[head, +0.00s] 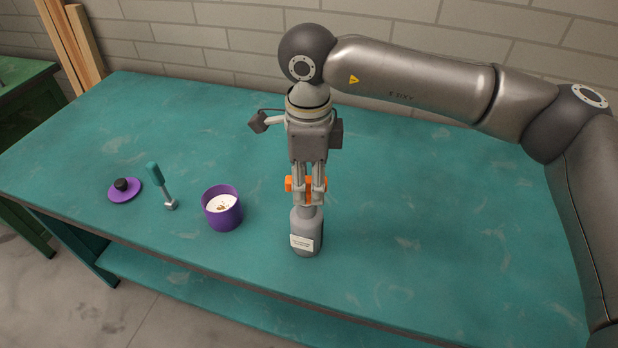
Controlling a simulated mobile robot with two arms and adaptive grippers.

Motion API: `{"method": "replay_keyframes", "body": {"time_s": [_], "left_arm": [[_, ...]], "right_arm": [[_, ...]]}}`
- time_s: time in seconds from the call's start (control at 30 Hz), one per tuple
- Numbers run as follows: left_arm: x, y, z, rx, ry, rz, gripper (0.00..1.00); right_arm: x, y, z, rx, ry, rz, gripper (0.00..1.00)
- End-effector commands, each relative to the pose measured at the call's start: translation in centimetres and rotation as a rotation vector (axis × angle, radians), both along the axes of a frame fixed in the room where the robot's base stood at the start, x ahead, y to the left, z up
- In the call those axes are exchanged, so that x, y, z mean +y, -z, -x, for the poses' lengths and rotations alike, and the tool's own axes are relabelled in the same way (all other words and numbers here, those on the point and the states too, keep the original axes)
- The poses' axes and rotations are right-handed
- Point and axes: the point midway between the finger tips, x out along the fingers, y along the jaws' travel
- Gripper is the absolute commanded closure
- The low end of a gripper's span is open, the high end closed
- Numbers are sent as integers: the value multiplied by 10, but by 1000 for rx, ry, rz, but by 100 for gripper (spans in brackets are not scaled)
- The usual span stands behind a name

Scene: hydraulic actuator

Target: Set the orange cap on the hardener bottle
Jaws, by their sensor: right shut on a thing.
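The hardener bottle (306,236) is grey with a pale label and stands upright near the front edge of the teal table. My right gripper (309,190) points straight down over it, shut on the orange cap (309,196). The cap is at the bottle's neck, directly above its shoulders. The fingers partly hide the cap and the neck, so I cannot tell whether the cap touches the bottle top. My left gripper is not in view.
On the teal table (420,210), a purple pot (224,214) with pale contents stands left of the bottle. A teal-handled tool (158,181) and a purple lid with a black knob (124,189) are farther left. The table's right side is clear.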

Motion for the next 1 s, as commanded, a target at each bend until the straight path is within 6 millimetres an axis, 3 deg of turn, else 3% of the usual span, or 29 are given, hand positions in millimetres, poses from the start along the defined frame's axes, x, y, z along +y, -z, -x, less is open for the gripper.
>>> {"method": "replay_keyframes", "body": {"time_s": [0.33, 0.37, 0.5, 0.77, 1.0], "left_arm": [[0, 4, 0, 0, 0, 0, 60], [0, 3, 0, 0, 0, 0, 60], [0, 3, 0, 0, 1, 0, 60], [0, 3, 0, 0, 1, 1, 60], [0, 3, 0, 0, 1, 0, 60]], "right_arm": [[0, 3, 0, 1, 0, 0, 82], [0, 2, 0, 1, 0, 0, 58], [0, 2, 0, 1, 0, 0, 40], [0, 1, 0, 1, 0, 0, 37], [0, 1, 0, 0, 0, 0, 10]]}}
